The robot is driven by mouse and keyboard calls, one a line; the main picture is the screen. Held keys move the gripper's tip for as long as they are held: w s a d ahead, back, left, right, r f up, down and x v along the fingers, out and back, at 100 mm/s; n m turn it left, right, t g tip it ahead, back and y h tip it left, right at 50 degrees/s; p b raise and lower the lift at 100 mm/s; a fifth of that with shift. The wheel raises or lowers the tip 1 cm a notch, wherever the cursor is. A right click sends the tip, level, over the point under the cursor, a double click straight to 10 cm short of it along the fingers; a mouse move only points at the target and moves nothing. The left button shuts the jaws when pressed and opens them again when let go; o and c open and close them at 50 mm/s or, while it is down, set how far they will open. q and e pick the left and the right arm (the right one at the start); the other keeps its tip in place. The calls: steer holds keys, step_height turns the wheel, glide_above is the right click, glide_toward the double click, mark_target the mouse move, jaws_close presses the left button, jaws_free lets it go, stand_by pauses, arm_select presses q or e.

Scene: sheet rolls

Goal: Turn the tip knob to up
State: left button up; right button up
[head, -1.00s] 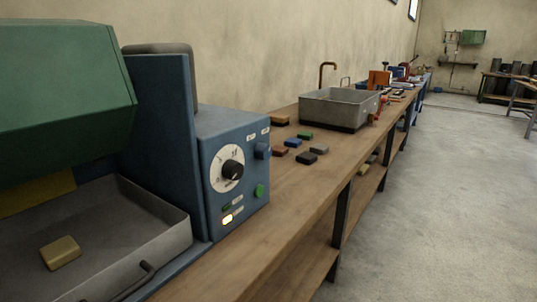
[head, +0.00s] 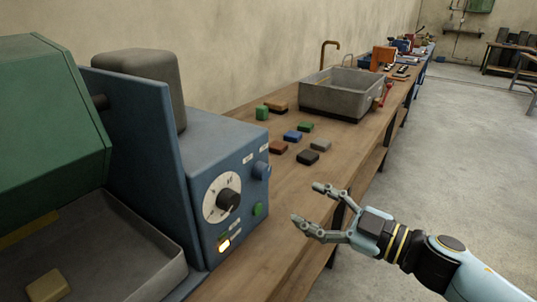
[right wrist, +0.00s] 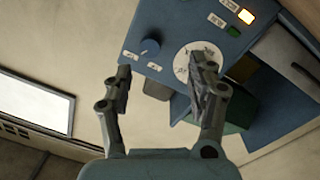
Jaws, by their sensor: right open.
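A small blue knob (head: 262,170) sits at the upper right of the blue control box's front panel, beside small white labels; I take it as the tip knob. It also shows in the right wrist view (right wrist: 150,47), with a white pointer mark; the label text is too small to read. A black dial (head: 228,200) on a white scale is to its left. My right gripper (head: 308,204) is open and empty, to the right of the panel and apart from it. In the right wrist view its fingers (right wrist: 163,65) point towards the panel. My left gripper is not in view.
A green button (head: 257,209) and a lit yellow lamp (head: 224,246) are lower on the panel. A green hood (head: 40,110) and grey tray (head: 140,240) are at left. Several small blocks and a grey basin (head: 340,92) stand further along the wooden bench (head: 345,150).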

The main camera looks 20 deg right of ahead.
mark_target(266, 174)
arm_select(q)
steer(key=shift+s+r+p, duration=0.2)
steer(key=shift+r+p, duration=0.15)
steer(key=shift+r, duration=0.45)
arm_select(e)
steer(key=x, duration=0.3)
steer(key=r+x, duration=0.1)
steer(key=x, duration=0.3)
steer(key=r+x, duration=0.1)
steer(key=x, duration=0.3)
steer(key=shift+w+d+r, duration=0.15)
steer(key=shift+d, duration=0.05)
steer(key=shift+c, duration=0.4)
steer(key=c, duration=1.1)
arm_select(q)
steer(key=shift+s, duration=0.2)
arm_select(e)
steer(key=shift+o, duration=0.2)
